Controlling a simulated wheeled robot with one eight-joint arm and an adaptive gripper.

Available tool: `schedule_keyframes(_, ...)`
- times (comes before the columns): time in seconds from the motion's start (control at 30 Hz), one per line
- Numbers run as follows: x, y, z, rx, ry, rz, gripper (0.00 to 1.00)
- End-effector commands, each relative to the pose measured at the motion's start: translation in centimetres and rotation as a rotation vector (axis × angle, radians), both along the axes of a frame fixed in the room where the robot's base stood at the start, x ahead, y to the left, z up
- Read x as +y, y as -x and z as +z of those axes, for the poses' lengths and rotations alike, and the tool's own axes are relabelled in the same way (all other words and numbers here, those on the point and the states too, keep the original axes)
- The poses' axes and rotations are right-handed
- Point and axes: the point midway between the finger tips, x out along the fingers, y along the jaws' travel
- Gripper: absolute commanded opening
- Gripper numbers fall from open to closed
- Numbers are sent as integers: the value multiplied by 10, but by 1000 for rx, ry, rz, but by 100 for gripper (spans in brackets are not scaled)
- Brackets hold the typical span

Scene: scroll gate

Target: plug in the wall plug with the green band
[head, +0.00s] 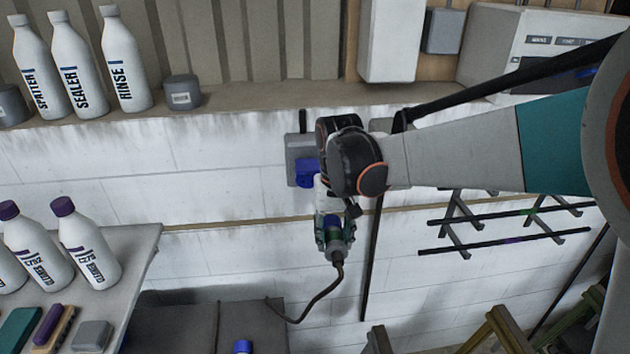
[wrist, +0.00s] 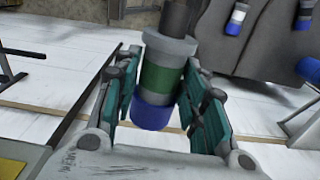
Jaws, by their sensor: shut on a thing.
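The wall plug with the green band shows large in the wrist view (wrist: 163,78), with a grey body, a blue end and a dark cable end. My gripper (wrist: 160,108) has its teal-padded fingers on either side of it and is shut on it. In the head view my gripper (head: 329,232) hangs below my wrist with the plug's grey body (head: 338,248) at its lower end. A dark cable curves down from it to the left. A grey wall socket with a blue part (head: 304,173) is on the white wall, just up and left of the gripper; my wrist partly covers it.
A dark box (head: 190,325) stands low by the wall, with another blue-ended plug (head: 243,346) there. More blue-ended plugs (wrist: 235,20) show in the wrist view. A shelf of bottles (head: 90,220) is at left, a dark rail rack (head: 505,228) at right.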

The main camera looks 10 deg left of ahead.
Motion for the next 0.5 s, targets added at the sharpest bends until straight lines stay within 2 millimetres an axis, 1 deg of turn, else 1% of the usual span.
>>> schedule_keyframes(0.03, 10, 4, 27, 0, 0, 12, 0)
schedule_keyframes(0.1, 21, 8, 46, 0, 0, 22, 0)
schedule_keyframes(0.2, 32, 12, 65, 0, 0, 32, 0)
schedule_keyframes(0.33, 39, 16, 77, 0, 0, 39, 0)
schedule_keyframes(0.5, 42, 12, 78, 0, 0, 40, 0)
